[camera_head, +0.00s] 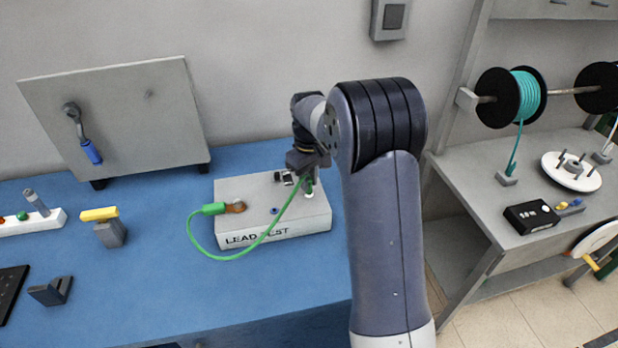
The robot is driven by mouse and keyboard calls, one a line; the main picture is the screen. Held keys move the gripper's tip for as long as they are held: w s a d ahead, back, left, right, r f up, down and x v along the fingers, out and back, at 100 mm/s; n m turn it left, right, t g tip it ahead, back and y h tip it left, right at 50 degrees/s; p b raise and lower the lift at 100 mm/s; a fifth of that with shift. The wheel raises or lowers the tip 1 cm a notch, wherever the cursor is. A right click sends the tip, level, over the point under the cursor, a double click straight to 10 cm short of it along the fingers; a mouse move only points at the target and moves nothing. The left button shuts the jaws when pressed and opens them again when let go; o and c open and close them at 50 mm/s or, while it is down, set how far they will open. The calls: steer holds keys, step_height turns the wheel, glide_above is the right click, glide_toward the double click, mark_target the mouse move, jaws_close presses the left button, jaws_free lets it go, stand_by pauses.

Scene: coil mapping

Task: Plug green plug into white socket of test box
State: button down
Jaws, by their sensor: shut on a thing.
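The grey test box (272,228), marked LEAD TEST, sits on the blue bench top. A green cable (240,256) loops in front of it. The cable's other end rises to my gripper (304,177) over the box's right side. My gripper is shut on the green plug (309,187) there, which is mostly hidden by the fingers. A pale part, seemingly the white socket, shows just below it. I cannot tell whether the plug is seated in it.
A grey upright panel (120,125) with a blue-handled tool stands behind left. A yellow-topped block (105,222), a white strip (30,222) and a dark bracket (52,291) are on the left. My arm covers the bench's right edge. A shelf with a teal spool (527,97) stands right.

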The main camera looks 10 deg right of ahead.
steer(key=shift+f+b, duration=0.3)
steer(key=shift+f, duration=0.25)
stand_by(0.4)
steer(key=c, duration=1.2)
jaws_free()
steer(key=shift+c, duration=0.2)
steer(key=shift+r, duration=0.1)
step_height(320, 180, up, 11)
steer(key=b, duration=0.1)
steer(key=shift+f, duration=0.2)
step_height(320, 180, down, 10)
steer(key=shift+f+p, duration=0.25)
steer(key=shift+p, duration=0.3)
steer(key=shift+r, duration=0.2)
